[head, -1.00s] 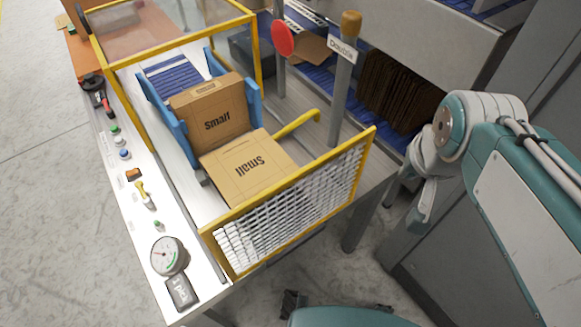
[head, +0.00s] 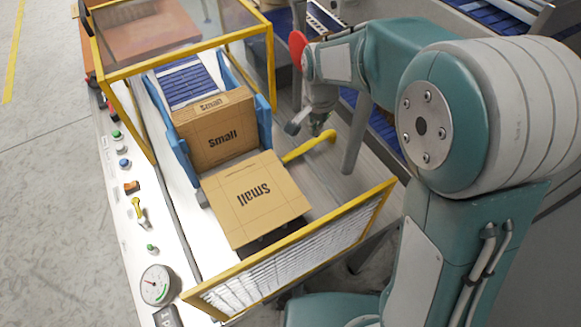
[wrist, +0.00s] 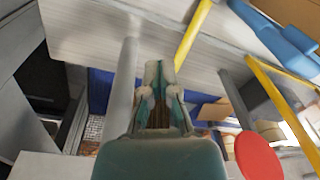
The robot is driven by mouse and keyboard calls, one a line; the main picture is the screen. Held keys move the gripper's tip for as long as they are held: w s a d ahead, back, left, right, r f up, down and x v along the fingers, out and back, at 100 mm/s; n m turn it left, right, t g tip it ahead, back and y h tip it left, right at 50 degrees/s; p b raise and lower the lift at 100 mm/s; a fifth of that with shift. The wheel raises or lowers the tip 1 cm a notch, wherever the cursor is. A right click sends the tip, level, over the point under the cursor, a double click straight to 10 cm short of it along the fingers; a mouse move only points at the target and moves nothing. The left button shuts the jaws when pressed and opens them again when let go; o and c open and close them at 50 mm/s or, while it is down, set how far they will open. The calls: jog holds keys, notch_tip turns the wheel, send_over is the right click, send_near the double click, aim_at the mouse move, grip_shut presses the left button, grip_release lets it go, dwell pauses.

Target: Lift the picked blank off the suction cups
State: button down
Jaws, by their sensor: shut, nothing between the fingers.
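A tan cardboard blank marked "Small" (head: 253,203) lies tilted in the machine's front bay, behind the yellow-framed guard. Dark parts show under its near edge; I cannot clearly make out the suction cups. A second "Small" cardboard piece (head: 215,140) stands upright behind it between blue side guides. My gripper (head: 309,126) is shut and empty, to the right of and above the blank, near the yellow bent bar (head: 312,147). In the wrist view my gripper (wrist: 157,72) points toward the pale deck, and the blank is not in sight.
A mesh guard in a yellow frame (head: 385,192) closes the near side. A clear guard with yellow edges (head: 120,66) stands at the back left. A red disc (head: 298,47) and a grey post (head: 357,140) stand close to my arm. A control panel (head: 135,228) runs along the left.

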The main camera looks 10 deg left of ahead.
aim_at(284, 174)
jog(key=shift+m+g, duration=0.4)
jog(key=shift+m, duration=0.1)
jog(key=a+f, duration=0.1)
jog(key=f, duration=0.4)
jog(key=w+a+f, duration=0.1)
jog(key=f, duration=0.4)
jog(key=a+f, duration=0.1)
jog(key=f, duration=0.4)
jog(key=shift+w+a+f, duration=0.15)
jog(key=shift+w+f, duration=0.15)
jog(key=shift+s+a+r, duration=0.15)
jog(key=shift+s+a, duration=0.25)
jog(key=shift+s, duration=0.2)
jog(key=shift+s+a+r, duration=0.15)
jog(key=shift+s+a, duration=0.2)
jog(key=shift+s, duration=0.2)
jog(key=shift+s+a, duration=0.35)
jog(key=shift+s, duration=0.15)
jog(key=shift+s+a, duration=0.4)
jog(key=shift+s, duration=0.2)
jog(key=shift+s+a, duration=0.35)
jog(key=shift+s, duration=0.2)
